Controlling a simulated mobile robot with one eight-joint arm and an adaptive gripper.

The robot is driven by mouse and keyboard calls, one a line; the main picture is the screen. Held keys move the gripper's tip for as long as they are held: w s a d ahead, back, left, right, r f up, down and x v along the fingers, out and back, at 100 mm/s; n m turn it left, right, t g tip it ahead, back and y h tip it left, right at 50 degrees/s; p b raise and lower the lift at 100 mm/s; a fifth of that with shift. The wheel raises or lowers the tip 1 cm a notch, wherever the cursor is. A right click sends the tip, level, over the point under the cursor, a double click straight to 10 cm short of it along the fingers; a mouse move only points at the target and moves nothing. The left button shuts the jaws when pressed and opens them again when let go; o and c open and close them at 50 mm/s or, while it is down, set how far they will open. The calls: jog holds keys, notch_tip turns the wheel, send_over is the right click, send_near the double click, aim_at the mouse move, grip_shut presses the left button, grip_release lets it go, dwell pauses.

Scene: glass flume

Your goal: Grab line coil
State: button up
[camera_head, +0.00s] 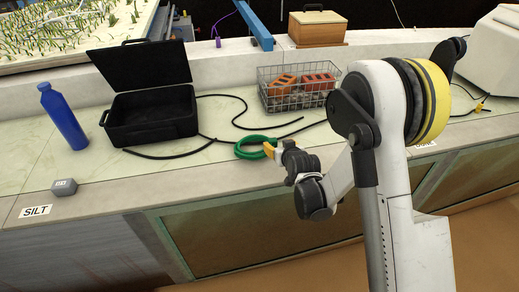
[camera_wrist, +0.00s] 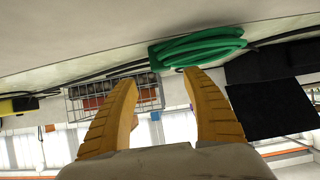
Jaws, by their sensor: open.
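The line coil (camera_head: 254,148) is a green ring of looped line lying on the pale counter, in front of the wire basket. In the wrist view the green coil (camera_wrist: 197,48) lies just beyond my fingertips, a little right of the gap's middle. My gripper (camera_head: 268,150) has yellow fingers and sits at the coil's right side in the head view. In the wrist view my gripper (camera_wrist: 160,75) is open, with nothing between its fingers. The head view does not show clearly whether a finger touches the coil.
A wire basket (camera_head: 267,103) with orange bricks stands behind the coil. An open black case (camera_head: 150,118) and a blue bottle (camera_head: 62,116) stand to the left. Black cables (camera_head: 170,156) run along the counter by the coil. A grey weight (camera_head: 64,187) lies near the front edge.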

aim_at(273, 141)
jog(key=b+x, duration=0.3)
jog(key=x, duration=0.4)
jog(key=shift+w+a+f, duration=0.15)
grip_shut()
